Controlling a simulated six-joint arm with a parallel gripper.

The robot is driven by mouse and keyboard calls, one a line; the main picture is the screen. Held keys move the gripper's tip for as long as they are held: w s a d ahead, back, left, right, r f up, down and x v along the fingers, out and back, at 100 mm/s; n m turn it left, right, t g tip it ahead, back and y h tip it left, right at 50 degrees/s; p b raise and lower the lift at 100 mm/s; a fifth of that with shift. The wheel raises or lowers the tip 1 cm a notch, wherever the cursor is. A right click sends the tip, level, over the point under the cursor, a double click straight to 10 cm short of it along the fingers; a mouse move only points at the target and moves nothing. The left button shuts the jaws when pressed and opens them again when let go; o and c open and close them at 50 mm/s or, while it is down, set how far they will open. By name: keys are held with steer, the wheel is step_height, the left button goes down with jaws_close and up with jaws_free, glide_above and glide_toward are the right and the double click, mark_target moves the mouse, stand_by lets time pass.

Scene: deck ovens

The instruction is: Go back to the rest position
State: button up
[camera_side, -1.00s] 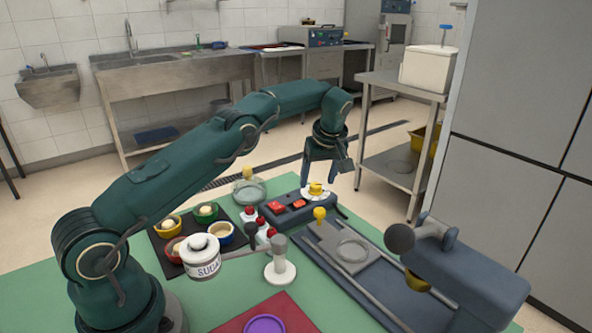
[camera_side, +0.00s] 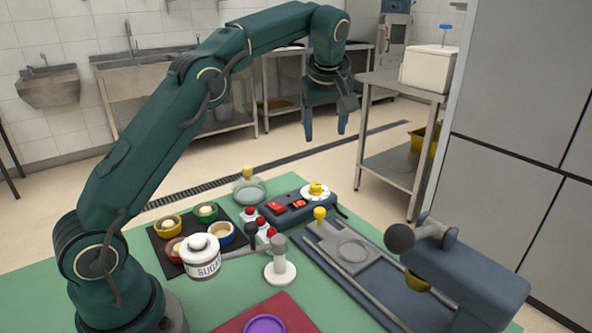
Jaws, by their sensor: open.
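My gripper (camera_side: 325,138) is open and empty, pointing down, high above the far edge of the green table (camera_side: 40,290). Below it is a dark control box (camera_side: 288,207) with red buttons or displays and a yellow-topped white dial (camera_side: 315,190). The gripper is well apart from the box and touches nothing.
A dark tray (camera_side: 160,238) holds several small bowls. A sugar jar (camera_side: 201,262), red-capped bottles (camera_side: 263,228), a white stand (camera_side: 281,270) and a glass lid (camera_side: 249,190) stand near. A press-like machine (camera_side: 455,275) is at right. Air around the gripper is clear.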

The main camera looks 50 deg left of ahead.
steer(key=s+d+r+m+t+h, duration=0.1)
steer(key=s+d+r+m, duration=0.25)
steer(key=s, duration=0.35)
steer(key=s+d+r+m+t+h, duration=0.1)
steer(key=s+d+r+m, duration=0.1)
steer(key=s+d+r, duration=0.35)
steer(key=s+d+f+m+h, duration=0.2)
steer(key=s+f+m, duration=0.5)
steer(key=s+f, duration=0.6)
steer(key=shift+s+d+m, duration=0.3)
steer(key=shift+s+m, duration=0.05)
